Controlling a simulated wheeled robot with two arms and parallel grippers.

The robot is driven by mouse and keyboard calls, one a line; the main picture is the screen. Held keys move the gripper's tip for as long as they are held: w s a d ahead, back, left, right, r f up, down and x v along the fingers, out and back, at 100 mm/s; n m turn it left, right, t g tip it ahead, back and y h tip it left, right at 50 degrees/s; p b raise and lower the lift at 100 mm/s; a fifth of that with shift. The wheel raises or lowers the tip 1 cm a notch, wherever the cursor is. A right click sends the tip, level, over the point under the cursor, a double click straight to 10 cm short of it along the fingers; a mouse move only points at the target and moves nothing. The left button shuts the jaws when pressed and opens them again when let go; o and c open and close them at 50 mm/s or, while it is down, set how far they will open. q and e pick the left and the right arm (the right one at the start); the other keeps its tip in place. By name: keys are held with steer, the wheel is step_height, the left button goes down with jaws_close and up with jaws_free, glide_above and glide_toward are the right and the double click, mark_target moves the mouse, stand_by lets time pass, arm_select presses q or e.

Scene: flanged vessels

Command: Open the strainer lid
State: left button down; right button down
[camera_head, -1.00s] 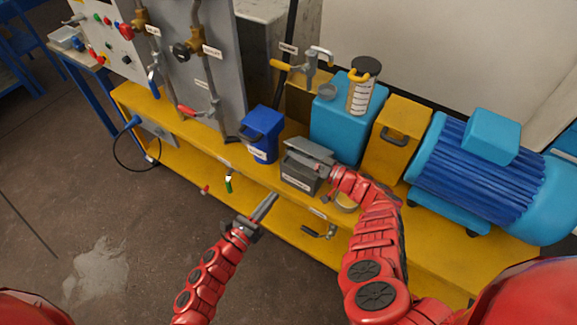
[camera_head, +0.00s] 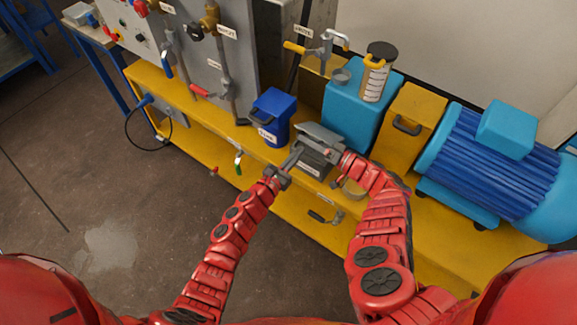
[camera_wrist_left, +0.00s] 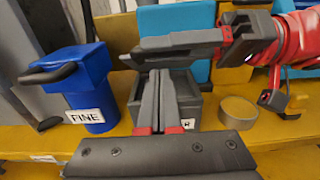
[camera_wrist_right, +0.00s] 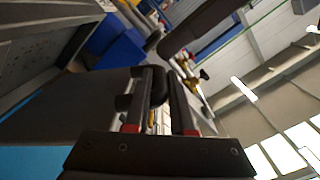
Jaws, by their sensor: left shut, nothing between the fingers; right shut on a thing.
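The strainer is a grey box (camera_head: 312,168) with a white label on the yellow bench; it also shows in the left wrist view (camera_wrist_left: 209,110). Its grey lid (camera_head: 322,133) looks tilted up toward the back; its exact angle is unclear. My right gripper (camera_head: 328,152) is at the lid, shut on a dark handle bar (camera_wrist_right: 159,86), which I take to be the lid handle. My left gripper (camera_head: 296,154) is shut and empty, its fingertips at the front left of the box, close to the right gripper's fingers (camera_wrist_left: 140,54). Whether it touches anything is unclear.
A blue tank (camera_head: 350,110) is behind, with a clear cylinder (camera_head: 376,77) on top. A yellow box (camera_head: 408,123) and blue motor (camera_head: 485,165) are to the right. A round cup (camera_wrist_left: 238,112) sits right of the strainer.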

arm_select(q)
steer(key=shift+w+d+r, duration=0.35)
steer(key=shift+w+r, duration=0.05)
steer(key=shift+r, duration=0.15)
arm_select(e)
steer(key=shift+s+a, duration=0.1)
arm_select(q)
steer(key=shift+w+d+r, duration=0.15)
steer(key=shift+w+r, duration=0.1)
steer(key=shift+r, duration=0.25)
steer(key=shift+w+d+r, duration=0.15)
steer(key=shift+w+r, duration=0.05)
steer(key=shift+r, duration=0.25)
arm_select(e)
steer(key=shift+s+f, duration=0.1)
arm_select(q)
steer(key=shift+w+d+r, duration=0.1)
arm_select(e)
steer(key=c, duration=0.8)
jaws_free()
steer(key=shift+a+f, duration=0.1)
steer(key=shift+o, duration=0.2)
